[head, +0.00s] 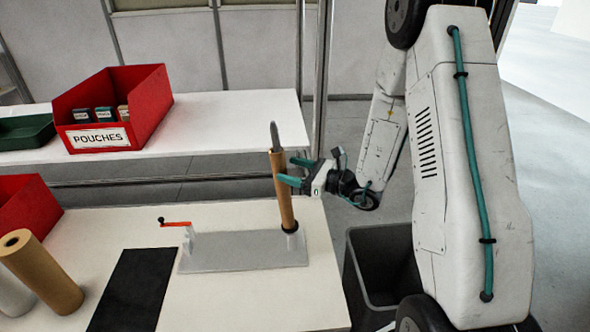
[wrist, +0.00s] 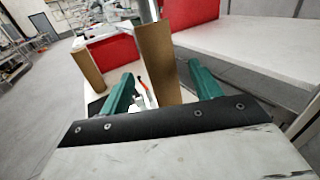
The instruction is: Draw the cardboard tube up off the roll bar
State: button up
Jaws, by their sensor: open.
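The brown cardboard tube (head: 282,190) stands upright on the roll bar, whose grey tip (head: 275,136) sticks out above it. The bar rises from a pale base plate (head: 240,254) with a dark collar at the tube's foot. My gripper (head: 290,172) is open at the upper part of the tube, coming from the right. In the wrist view the tube (wrist: 158,62) stands between the two green fingers (wrist: 160,88), with a gap visible on each side. The roll bar (wrist: 149,10) shows above the tube there.
A crank with an orange handle (head: 177,223) is on the base plate's left. A red POUCHES bin (head: 145,97) stands on the back shelf. A dark waste bin (head: 378,270) is right of the table.

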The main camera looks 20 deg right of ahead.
aim_at(273, 164)
jog(key=shift+x, duration=3.2)
jog(key=shift+d, duration=0.1)
